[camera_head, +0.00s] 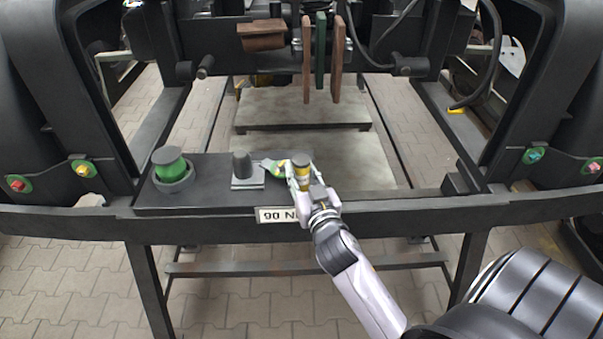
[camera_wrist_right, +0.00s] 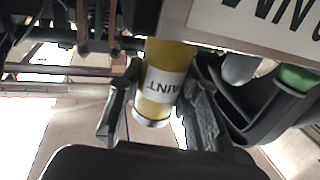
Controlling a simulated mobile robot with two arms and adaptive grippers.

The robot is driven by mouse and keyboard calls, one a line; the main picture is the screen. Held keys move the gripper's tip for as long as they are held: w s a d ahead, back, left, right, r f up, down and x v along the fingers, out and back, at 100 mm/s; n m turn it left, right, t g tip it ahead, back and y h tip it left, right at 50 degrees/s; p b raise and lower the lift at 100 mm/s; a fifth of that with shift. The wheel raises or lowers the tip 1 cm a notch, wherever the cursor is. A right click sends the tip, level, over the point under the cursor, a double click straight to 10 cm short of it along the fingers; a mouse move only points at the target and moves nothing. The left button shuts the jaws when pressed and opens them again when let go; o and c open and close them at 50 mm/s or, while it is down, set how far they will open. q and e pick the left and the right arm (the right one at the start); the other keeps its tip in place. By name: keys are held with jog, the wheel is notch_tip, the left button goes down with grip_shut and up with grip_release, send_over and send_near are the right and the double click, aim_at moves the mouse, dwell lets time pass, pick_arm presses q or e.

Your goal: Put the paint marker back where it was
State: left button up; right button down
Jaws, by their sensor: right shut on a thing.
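The paint marker (camera_wrist_right: 165,75) is a yellow cylinder with a white label reading "AINT" in the right wrist view. It stands between the two fingers of my right gripper (camera_wrist_right: 160,108), which is shut on it. My left gripper is not in view.
On the shelf stand a green knob-like cylinder (camera_head: 170,163) in a dark ring and a dark rounded post (camera_head: 241,164) on a grey block. A white label plate (camera_head: 281,215) is on the beam (camera_head: 400,217).

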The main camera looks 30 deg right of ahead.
jog(key=shift+r, duration=0.1)
jog(key=c, duration=1.2)
grip_release()
jog(key=shift+s, duration=0.15)
jog(key=shift+b+v, duration=1)
jog(key=shift+v, duration=4.9)
